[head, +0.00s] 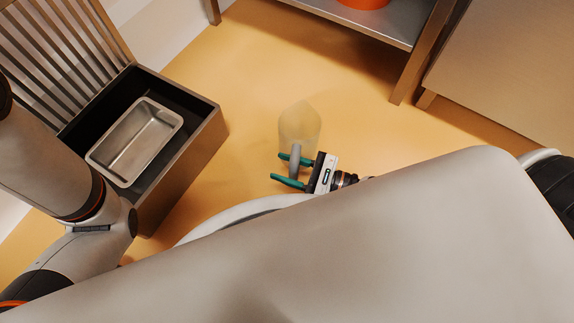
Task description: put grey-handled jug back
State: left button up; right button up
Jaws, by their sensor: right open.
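The grey-handled jug (299,125) is a translucent jug with a grey handle (295,160), seen in the middle of the head view over the yellow floor. My right gripper (284,170) has teal fingers. It is open, with its fingers on either side of the handle; whether they touch it I cannot tell. The jug looks upright, and what it rests on, if anything, I cannot make out. My left arm comes in at the left, but its gripper is out of view.
A dark open box (185,150) with a metal pan (135,142) inside stands at the left, below a slatted panel (60,50). A metal shelf (385,22) bearing an orange object (364,3) is at the top. A wooden cabinet (510,75) is at the right. Yellow floor (235,70) between is clear.

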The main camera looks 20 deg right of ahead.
jog(key=shift+r, duration=0.15)
jog(key=p+v, duration=0.4)
jog(key=v, duration=0.8)
jog(key=shift+p, duration=0.3)
jog(key=shift+r, duration=0.1)
